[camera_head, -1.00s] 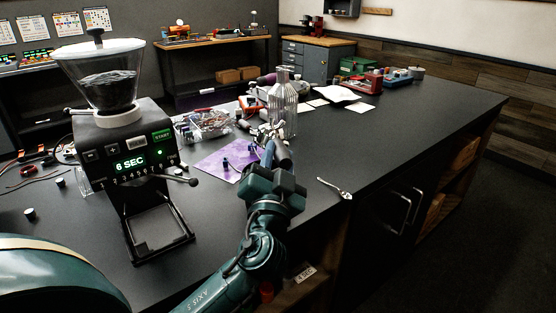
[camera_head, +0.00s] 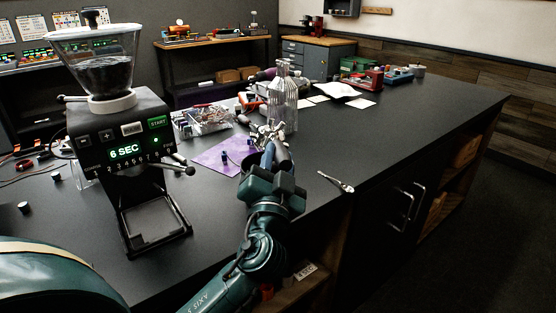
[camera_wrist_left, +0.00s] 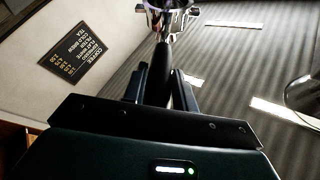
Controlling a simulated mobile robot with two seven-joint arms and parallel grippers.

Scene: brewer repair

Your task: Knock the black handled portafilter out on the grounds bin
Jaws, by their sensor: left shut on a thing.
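My left gripper (camera_head: 274,160) is over the dark counter in the head view, near its front edge. It is shut on the black handle (camera_wrist_left: 161,75) of the portafilter, which runs between the two fingers in the left wrist view. The portafilter's metal head (camera_wrist_left: 168,14) is beyond the fingertips, cut off by the top of that view. In the head view the metal head (camera_head: 267,132) shows small above the gripper, in front of the clear bottles; its tilt is hard to tell. I cannot make out the grounds bin in either view. My right gripper is not in view.
A coffee grinder (camera_head: 122,140) with a clear hopper stands at left. A purple mat (camera_head: 212,161) with small parts lies left of the gripper. Clear ribbed bottles (camera_head: 284,105) stand behind it. A silver tool (camera_head: 335,182) lies right. The counter's right part is mostly clear.

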